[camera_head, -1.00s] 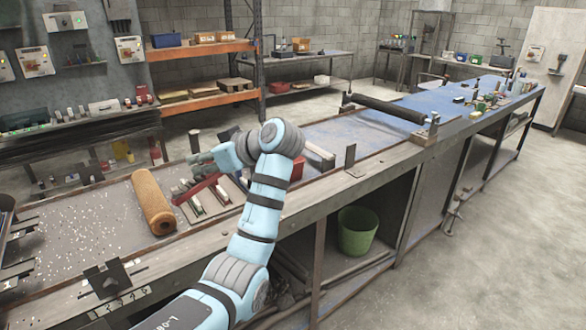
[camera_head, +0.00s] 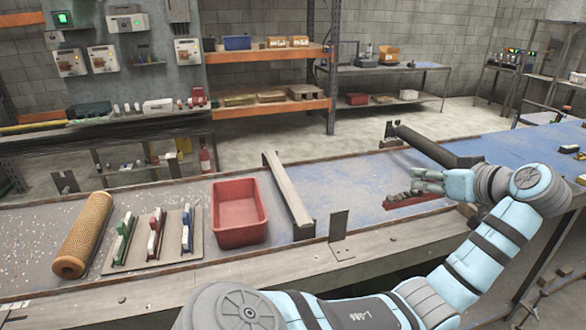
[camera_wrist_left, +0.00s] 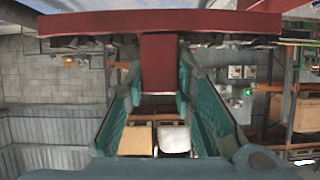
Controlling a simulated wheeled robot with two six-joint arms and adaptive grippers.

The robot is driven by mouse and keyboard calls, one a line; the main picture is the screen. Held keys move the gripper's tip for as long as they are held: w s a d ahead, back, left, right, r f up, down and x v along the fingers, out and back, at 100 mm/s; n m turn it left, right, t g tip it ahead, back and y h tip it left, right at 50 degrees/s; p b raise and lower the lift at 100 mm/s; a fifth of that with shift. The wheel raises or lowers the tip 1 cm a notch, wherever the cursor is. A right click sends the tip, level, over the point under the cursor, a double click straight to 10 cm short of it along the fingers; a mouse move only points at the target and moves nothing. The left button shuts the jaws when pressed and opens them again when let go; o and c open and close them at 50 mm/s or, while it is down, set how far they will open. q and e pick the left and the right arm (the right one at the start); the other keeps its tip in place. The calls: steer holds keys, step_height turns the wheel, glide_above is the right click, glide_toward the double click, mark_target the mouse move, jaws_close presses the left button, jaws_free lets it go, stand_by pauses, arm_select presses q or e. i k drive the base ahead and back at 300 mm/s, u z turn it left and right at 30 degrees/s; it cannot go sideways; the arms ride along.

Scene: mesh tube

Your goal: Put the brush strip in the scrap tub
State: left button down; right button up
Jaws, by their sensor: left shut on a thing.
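The brush strip (camera_head: 418,200) is a long red bar with dark bristles. It is at the right in the head view, over the blue bench part, and its bar (camera_wrist_left: 215,22) crosses the top of the left wrist view. My left gripper (camera_head: 428,182) is shut on the strip's red middle block (camera_wrist_left: 159,62), between its teal fingers. An open red tub (camera_head: 239,238) sits on the bench left of the strip, beyond a raised grey bar; it looks empty. My right gripper is out of view.
A raised grey bar (camera_head: 288,190) crosses the bench between tub and strip. A dark roller (camera_head: 425,147) lies behind my gripper. A board (camera_head: 160,261) with several small brushes and a tan cylinder (camera_head: 83,236) are left of the tub. An upright plate (camera_head: 338,226) stands at the front edge.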

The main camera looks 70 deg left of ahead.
mark_target(230, 222)
steer(key=u, duration=0.4)
steer(key=i, duration=1.15)
steer(key=u, duration=1.55)
steer(key=i, duration=0.65)
steer(key=u, duration=0.7)
